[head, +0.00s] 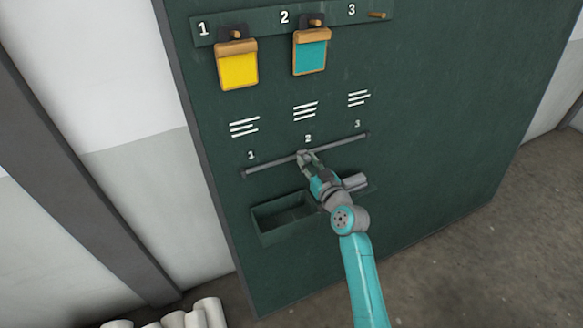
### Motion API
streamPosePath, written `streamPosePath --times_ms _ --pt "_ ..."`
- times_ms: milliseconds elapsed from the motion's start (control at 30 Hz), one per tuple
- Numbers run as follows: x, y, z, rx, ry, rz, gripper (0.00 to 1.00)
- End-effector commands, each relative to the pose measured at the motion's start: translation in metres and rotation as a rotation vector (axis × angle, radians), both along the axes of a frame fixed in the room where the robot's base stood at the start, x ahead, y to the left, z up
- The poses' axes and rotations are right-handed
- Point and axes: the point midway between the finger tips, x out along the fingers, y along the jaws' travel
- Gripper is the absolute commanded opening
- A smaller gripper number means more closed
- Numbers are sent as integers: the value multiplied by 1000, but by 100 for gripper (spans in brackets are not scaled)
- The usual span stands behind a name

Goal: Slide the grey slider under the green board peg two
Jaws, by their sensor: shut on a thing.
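A green board (455,95) stands upright with a strip at its top that holds numbered pegs. Peg one (236,34) bears a yellow tag, peg two (315,22) a teal tag, and peg three (377,15) is bare. Below, a grey rail (270,164) runs across the board, with the numbers 1, 2 and 3 above it. My gripper (305,158) is shut on the grey slider (302,154) at the rail's middle, just below the number 2. The fingers hide much of the slider.
A dark open box (262,226) is fixed to the board below the rail. A grey cylinder (355,181) shows right of my wrist. White rolls (207,312) stand on the floor at lower left. The rail is clear on both sides of my gripper.

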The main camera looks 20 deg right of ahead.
Motion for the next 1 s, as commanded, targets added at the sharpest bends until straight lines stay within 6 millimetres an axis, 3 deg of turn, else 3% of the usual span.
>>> streamPosePath --times_ms 233,667,700,767,1000 --pt "0 -24 -1 0 1 -1 0" --pt "0 -27 -1 0 2 0 0" --pt "0 -27 -1 0 2 0 36" --pt "0 -27 -1 0 2 0 51" --pt "0 -27 0 0 1 0 53"
